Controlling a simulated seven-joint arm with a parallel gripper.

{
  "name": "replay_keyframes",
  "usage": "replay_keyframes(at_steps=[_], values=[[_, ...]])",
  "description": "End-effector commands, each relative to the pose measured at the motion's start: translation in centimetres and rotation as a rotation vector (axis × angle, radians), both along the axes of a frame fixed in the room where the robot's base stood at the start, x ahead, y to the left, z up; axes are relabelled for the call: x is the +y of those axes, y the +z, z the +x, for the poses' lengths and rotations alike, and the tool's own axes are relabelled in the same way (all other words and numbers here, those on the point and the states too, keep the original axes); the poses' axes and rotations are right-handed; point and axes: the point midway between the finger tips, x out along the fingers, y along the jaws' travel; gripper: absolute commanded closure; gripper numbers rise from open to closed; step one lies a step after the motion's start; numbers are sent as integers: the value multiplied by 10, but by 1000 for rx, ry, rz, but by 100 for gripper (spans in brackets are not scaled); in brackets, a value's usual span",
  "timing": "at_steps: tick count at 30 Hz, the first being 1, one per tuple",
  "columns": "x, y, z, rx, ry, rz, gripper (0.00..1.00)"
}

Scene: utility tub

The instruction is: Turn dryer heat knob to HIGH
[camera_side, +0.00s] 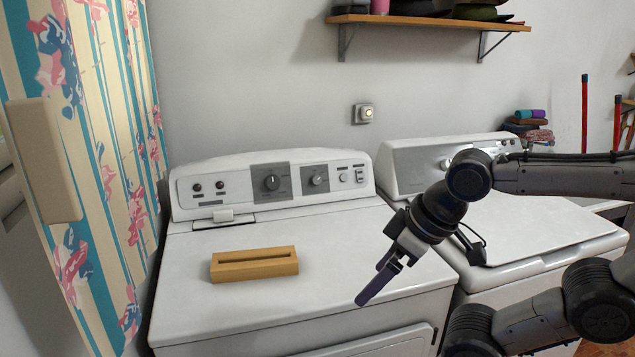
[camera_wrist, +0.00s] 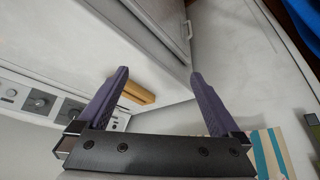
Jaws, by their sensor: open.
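The white dryer (camera_side: 190,265) has a control panel along its back. The panel carries a large dark knob (camera_side: 272,183) on a dark plate and a smaller knob (camera_side: 318,180) on a grey plate to its right. Two small dark knobs (camera_side: 208,186) are at the panel's left end. I cannot read the labels, so I cannot tell which is the heat knob. My gripper (camera_side: 374,286) is open and empty above the dryer's right front, apart from the panel. In the wrist view the open fingers (camera_wrist: 160,74) are splayed; panel knobs (camera_wrist: 40,102) show at the left.
A wooden block with a slot (camera_side: 254,269) lies on the dryer top. A second white machine (camera_side: 530,225) stands to the right, behind my arm. A patterned curtain (camera_side: 110,150) hangs at the left. A shelf (camera_side: 430,21) is on the wall above. Space before the panel is clear.

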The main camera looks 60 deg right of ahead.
Motion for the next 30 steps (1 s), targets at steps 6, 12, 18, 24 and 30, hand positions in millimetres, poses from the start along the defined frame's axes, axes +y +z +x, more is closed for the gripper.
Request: replay_keyframes(at_steps=[6,12,18,24,30], values=[[0,0,0,0,0,0,0],[0,0,-1,4,-4,2,14],[3,48,16,-50,-30,32,29],[-8,132,77,-102,-118,68,29],[-42,193,151,-124,-238,96,29]])
